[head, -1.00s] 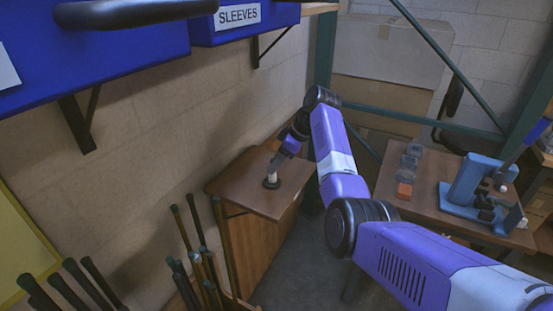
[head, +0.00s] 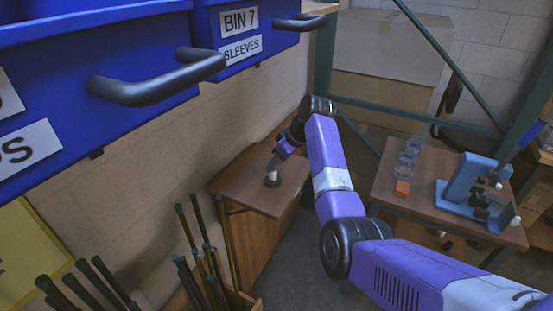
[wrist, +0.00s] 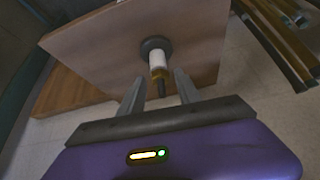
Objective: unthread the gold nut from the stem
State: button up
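The stem stands on the wooden cabinet top (head: 245,188), its dark round base (head: 272,183) showing in the head view. A white sleeve (wrist: 157,60) sits on the stem above the dark base in the wrist view. The gold nut (wrist: 159,74) is at the outer end of the sleeve, with the dark stem tip (wrist: 162,89) sticking out past it. My gripper (wrist: 160,78) is open, its two fingers on either side of the stem with a gap to each. In the head view my gripper (head: 274,164) is just above the sleeve and hides the nut.
Blue bins (head: 120,50) with black handles overhang at upper left. Dark rods (head: 200,240) stand upright beside the cabinet. A side table (head: 425,215) at right holds a blue press (head: 468,185), an orange block (head: 402,188) and clear cups (head: 408,152).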

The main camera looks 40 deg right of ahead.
jog(key=shift+a+r+m+h+p, duration=0.1)
jog(key=shift+a+m+h+p, duration=0.1)
jog(key=shift+m+h+p, duration=0.8)
jog(key=shift+m+p, duration=0.4)
jog(key=shift+m, duration=0.8)
jog(key=shift+c, duration=0.4)
grip_shut()
